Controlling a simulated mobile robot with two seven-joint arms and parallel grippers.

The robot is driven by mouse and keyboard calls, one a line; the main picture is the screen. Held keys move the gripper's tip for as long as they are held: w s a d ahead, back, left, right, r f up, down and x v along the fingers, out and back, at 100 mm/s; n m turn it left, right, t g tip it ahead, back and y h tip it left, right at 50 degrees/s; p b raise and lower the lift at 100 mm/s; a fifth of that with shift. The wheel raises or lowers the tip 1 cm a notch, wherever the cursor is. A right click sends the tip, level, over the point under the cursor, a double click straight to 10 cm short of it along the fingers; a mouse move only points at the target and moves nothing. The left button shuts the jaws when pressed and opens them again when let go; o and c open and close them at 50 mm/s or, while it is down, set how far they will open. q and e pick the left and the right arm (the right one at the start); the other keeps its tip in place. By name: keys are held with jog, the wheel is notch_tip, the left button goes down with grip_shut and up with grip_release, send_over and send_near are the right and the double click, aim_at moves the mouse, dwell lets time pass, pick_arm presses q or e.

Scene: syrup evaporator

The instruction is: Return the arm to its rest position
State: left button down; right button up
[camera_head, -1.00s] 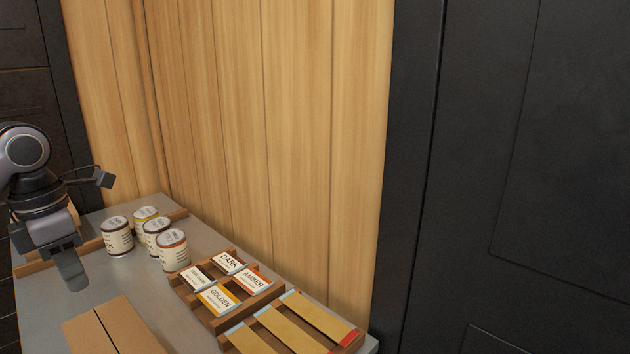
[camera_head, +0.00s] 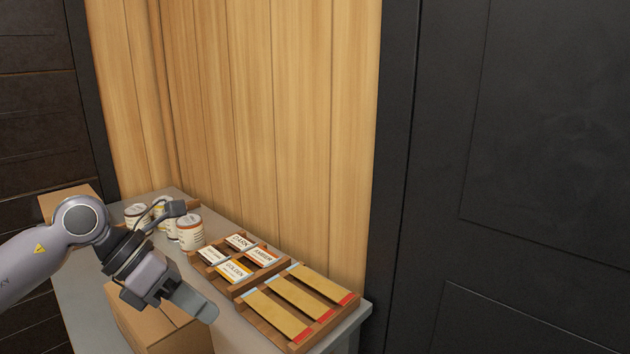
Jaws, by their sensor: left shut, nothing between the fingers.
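My left arm comes in from the left, and its gripper (camera_head: 201,308) is shut and empty. The gripper is in front of and above the cardboard box (camera_head: 150,325), left of the wooden racks, and it hides part of the box's top. My right gripper is not in view.
Several labelled cans (camera_head: 190,233) stand at the table's back left, partly behind my wrist. A wooden rack holds label cards (camera_head: 235,271); another rack holds yellow strips (camera_head: 277,315). Another box (camera_head: 66,196) is at far left. Wooden and dark walls stand behind the grey table (camera_head: 88,290).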

pick_arm(q)
jog(key=s+d+r+n+t+h, duration=0.2)
jog(key=d+r+n+t+h, duration=0.6)
jog(key=d+h, duration=0.35)
jog(key=w+a+f+n+t+y, duration=0.1)
jog(key=a+f+n+t+y, duration=0.3)
jog(key=n+y, duration=0.5)
jog(key=w+a+f+n+t+y, duration=0.2)
jog(key=a+n+t+y, duration=0.35)
jog(key=n, duration=0.75)
jog(key=s+a+f+n+g+y, duration=0.2)
jog(key=f+n+y, duration=0.1)
jog(key=f+n, duration=0.15)
jog(key=s+a+f+n+g+y, duration=0.2)
jog(key=f+n, duration=0.2)
jog(key=f, duration=0.2)
jog(key=s+a+f+n+g, duration=0.1)
jog(key=s+f+n+g, duration=0.1)
jog(key=s+f+g, duration=0.7)
jog(key=s+f+n+g, duration=0.25)
jog(key=s+f, duration=0.35)
jog(key=s, duration=0.6)
jog(key=w+d+f+t+h, duration=0.2)
jog(key=w+f+t, duration=0.4)
jog(key=f, duration=0.3)
jog(key=shift+w+d+t, duration=0.25)
jog(key=shift+t, duration=0.25)
